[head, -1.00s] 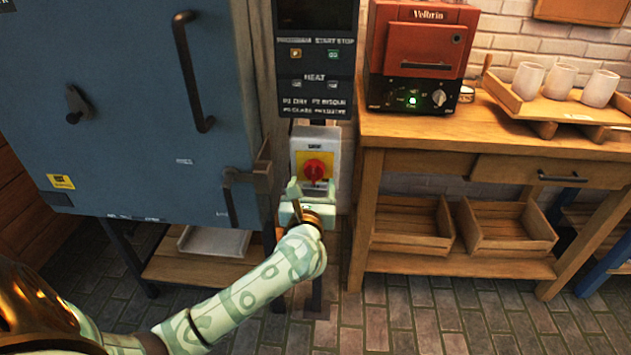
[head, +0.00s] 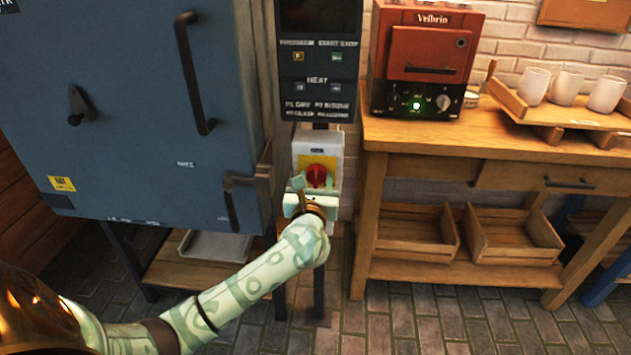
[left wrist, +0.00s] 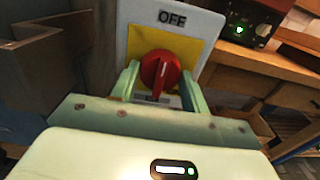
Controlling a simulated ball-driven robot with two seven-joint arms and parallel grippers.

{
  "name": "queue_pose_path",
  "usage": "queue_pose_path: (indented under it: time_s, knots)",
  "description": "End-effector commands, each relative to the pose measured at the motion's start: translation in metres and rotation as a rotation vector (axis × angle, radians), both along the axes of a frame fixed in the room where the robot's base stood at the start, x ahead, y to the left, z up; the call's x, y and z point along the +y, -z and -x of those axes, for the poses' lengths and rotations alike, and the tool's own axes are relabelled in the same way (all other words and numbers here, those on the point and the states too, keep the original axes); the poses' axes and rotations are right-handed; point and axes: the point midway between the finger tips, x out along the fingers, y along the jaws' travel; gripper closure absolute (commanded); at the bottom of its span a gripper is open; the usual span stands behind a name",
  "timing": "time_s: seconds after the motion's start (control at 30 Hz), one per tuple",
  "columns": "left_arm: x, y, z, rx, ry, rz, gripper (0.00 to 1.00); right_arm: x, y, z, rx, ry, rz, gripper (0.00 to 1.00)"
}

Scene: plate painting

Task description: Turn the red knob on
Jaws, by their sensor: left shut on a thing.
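The red knob (head: 317,176) sits on a yellow plate on the white switch box (head: 332,147), which hangs below the control panel. My left gripper (head: 311,187) is at the knob from below and in front. In the left wrist view its fingers (left wrist: 160,82) stand on either side of the knob and are shut on it. The gripper body hides the lower part of the box. My right gripper is out of view.
A blue kiln (head: 130,120) with handles and a latch stands left of the switch box. The dark control panel (head: 318,70) is above it. A wooden bench (head: 420,135) with a small red kiln (head: 428,55) and a tray of white cups (head: 565,113) stands to the right.

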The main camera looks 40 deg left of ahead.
Motion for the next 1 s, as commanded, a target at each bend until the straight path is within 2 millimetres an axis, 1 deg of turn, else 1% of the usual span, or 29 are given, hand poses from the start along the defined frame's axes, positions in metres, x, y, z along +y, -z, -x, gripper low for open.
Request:
queue_pose_path:
  time_s: [0.17,0.37,1.0]
  knots:
    - [0.0,-0.003,0.001,0.026,0.0,-0.043,0.77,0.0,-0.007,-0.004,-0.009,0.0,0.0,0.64]
    - [0.0,-0.005,0.001,0.091,0.0,-0.148,0.77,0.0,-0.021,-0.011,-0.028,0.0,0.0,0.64]
    - [-0.001,-0.005,0.0,0.406,0.001,-0.659,0.77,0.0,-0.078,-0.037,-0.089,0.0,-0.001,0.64]
